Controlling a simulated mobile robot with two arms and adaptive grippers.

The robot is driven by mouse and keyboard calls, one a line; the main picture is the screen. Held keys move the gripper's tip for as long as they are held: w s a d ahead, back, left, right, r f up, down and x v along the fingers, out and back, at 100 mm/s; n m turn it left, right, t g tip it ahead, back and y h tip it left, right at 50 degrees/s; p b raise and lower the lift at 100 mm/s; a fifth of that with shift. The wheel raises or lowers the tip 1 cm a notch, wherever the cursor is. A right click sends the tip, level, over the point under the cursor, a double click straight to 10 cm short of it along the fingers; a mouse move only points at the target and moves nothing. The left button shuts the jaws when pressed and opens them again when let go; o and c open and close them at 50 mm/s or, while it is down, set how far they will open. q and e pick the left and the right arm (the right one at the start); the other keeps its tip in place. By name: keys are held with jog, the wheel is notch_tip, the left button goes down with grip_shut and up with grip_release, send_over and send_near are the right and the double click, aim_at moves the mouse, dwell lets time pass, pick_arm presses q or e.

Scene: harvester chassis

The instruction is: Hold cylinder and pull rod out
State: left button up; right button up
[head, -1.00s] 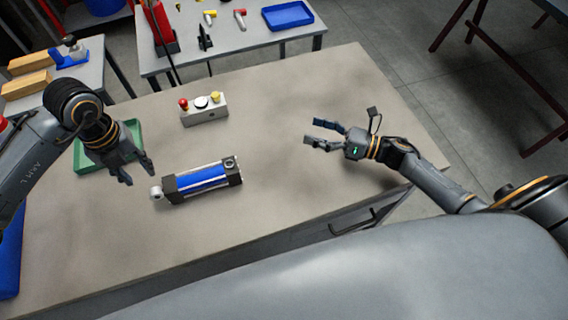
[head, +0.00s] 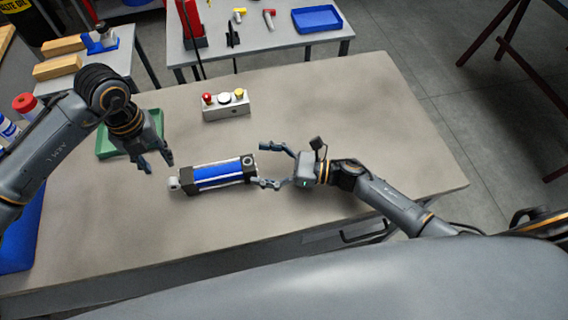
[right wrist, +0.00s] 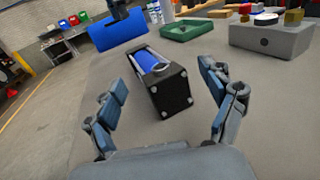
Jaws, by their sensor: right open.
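The cylinder (head: 216,174) lies on the workbench, with a blue body between black end blocks. Its silver rod end (head: 174,183) sticks out at the left. My right gripper (head: 265,165) is open at the cylinder's right end, its fingers pointing at the black end block. In the right wrist view, that end block (right wrist: 174,92) lies between the two spread fingers, with gaps on both sides. My left gripper (head: 157,162) is above and left of the rod end, apart from it. Its fingers point down and look spread.
A control box (head: 226,106) with red, white and yellow buttons stands behind the cylinder. A green tray (head: 112,148) lies behind my left gripper. The workbench (head: 345,105) is clear at the right. A blue bin (head: 22,235) is at the left edge.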

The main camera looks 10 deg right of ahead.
aim_at(252, 161)
jog(key=shift+x, duration=2.15)
grip_shut()
jog(key=c, duration=0.7)
grip_release()
jog(key=shift+d, duration=0.1)
grip_shut()
